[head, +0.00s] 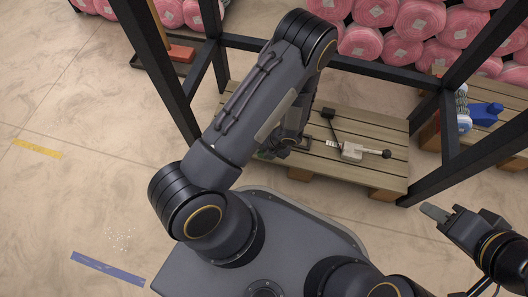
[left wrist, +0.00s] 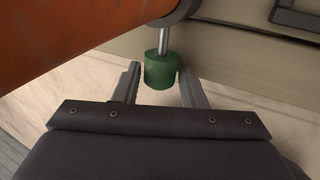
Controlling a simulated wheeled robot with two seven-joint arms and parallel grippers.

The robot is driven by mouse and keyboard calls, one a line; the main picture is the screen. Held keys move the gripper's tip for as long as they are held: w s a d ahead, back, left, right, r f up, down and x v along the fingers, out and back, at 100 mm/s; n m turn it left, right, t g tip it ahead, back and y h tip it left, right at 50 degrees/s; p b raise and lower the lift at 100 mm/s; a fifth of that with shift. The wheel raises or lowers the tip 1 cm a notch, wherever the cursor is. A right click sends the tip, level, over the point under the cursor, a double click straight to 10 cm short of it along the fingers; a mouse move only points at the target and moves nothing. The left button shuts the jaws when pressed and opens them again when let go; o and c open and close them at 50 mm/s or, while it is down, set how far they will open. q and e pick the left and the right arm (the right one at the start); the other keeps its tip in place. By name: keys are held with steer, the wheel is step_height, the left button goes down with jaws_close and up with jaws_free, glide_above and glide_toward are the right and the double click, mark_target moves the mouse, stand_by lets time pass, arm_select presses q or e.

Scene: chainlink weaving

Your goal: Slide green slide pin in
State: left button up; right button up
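The green slide pin (left wrist: 161,71) shows in the left wrist view as a green knob on a thin metal rod. The rod runs up into a dark round fitting (left wrist: 182,10). My left gripper (left wrist: 160,76) is open, with one finger on each side of the knob and a gap visible on both sides. In the head view my left arm hides most of this area, and a small green patch shows beside the gripper. My right gripper (head: 434,212) is at the right, away from the pallet; its fingers are too small to tell open from shut.
A large orange cylinder (left wrist: 70,35) fills the upper left of the left wrist view. A wooden pallet (head: 385,125) carries a metal piece with a black-knobbed lever (head: 352,151). Black frame posts (head: 450,127) and pink rolls (head: 415,20) stand around it.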

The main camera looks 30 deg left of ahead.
arm_select(q)
jaws_close()
steer(key=shift+w+a+r+p, duration=0.1)
steer(key=shift+w+a+p, duration=0.05)
steer(key=shift+w+p, duration=0.4)
steer(key=shift+w+a+p, duration=0.15)
steer(key=shift+w+p, duration=0.15)
steer(key=shift+w, duration=0.55)
jaws_free()
steer(key=p+v, duration=0.3)
steer(key=v, duration=0.4)
steer(key=shift+d+r+p, duration=0.2)
steer(key=shift+r+p, duration=0.1)
steer(key=shift+p, duration=0.1)
